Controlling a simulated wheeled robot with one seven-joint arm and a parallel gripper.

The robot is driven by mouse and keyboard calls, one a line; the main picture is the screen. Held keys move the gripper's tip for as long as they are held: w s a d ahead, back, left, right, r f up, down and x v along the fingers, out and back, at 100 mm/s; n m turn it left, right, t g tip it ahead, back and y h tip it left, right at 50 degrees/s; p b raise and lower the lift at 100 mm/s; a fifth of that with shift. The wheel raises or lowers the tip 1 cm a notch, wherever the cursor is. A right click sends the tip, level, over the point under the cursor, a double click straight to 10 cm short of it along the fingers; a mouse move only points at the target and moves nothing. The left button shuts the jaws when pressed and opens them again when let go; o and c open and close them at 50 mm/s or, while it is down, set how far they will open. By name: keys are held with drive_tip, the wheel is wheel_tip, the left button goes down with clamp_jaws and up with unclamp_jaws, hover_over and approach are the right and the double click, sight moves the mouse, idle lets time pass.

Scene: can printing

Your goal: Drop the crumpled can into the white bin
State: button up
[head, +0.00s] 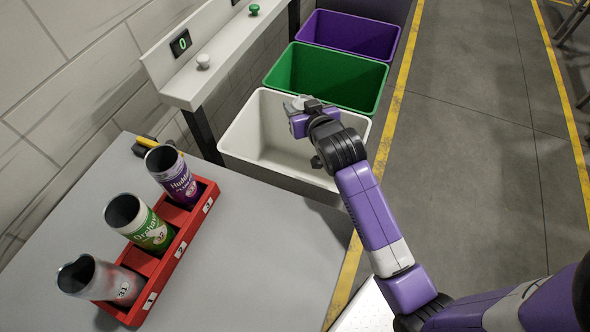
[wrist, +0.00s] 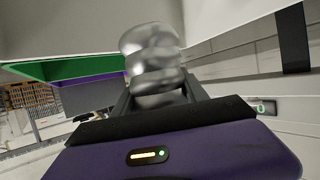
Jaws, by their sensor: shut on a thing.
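My gripper (head: 296,104) is over the opening of the white bin (head: 254,130) in the head view. It is shut on the crumpled can (wrist: 152,58), a dented silvery can that fills the space between the fingers in the wrist view. In the head view the can is small and partly hidden by the gripper, so only a bit of grey shows at its tip. The inside of the white bin looks empty where I can see it; my arm covers part of its right side.
A green bin (head: 330,75) and a purple bin (head: 350,32) stand behind the white one. A red rack (head: 165,262) with three cans sits on the grey table (head: 255,262) at left. A white ledge with buttons (head: 195,68) runs along the wall above the bins.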

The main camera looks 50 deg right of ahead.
drive_tip(key=o, duration=1.4)
drive_tip(key=v, duration=0.8)
drive_tip(key=shift+f, duration=0.1)
